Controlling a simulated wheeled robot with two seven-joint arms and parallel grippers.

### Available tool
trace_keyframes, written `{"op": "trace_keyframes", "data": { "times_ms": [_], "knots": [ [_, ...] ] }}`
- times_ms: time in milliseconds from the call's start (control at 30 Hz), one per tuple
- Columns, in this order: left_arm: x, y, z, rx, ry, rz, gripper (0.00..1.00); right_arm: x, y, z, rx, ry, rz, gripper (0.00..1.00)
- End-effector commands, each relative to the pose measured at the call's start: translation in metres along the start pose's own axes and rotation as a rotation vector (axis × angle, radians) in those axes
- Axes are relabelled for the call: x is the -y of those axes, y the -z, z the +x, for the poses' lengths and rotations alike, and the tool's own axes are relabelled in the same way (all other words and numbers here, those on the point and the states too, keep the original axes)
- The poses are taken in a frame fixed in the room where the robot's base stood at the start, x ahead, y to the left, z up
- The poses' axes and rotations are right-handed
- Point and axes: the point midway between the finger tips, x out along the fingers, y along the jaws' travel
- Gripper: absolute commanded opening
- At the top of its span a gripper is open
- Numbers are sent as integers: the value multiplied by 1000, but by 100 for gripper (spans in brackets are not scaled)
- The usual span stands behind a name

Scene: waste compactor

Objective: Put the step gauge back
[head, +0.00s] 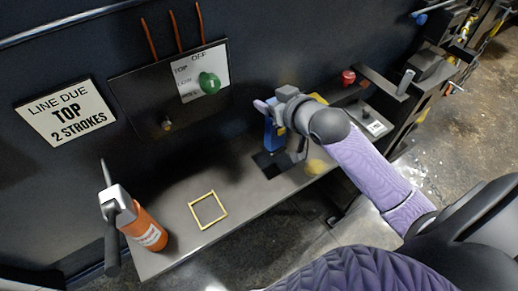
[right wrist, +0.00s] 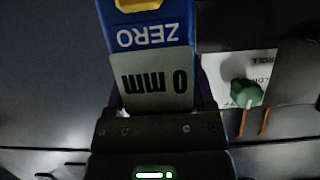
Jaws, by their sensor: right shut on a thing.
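A yellow square outline (head: 222,212) on the grey bench (head: 175,225) is empty. My left gripper is not in view.
An orange canister (head: 147,232) with a grey top and lever stands at the bench's left end. A red button (head: 348,77) is farther right.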

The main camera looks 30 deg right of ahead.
Motion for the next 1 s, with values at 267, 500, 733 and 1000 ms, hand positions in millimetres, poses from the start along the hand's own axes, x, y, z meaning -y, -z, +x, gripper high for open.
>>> {"op": "trace_keyframes", "data": {
  "times_ms": [267,500,733,1000],
  "knots": [
    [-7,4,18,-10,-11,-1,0,0,-46,19,1,1,1,0],
    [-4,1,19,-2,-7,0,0,0,-52,21,-3,1,-2,0],
    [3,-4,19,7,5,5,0,1,-54,22,-2,2,-2,93],
    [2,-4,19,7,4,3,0,1,-53,22,-2,2,-2,100]
  ]
}}
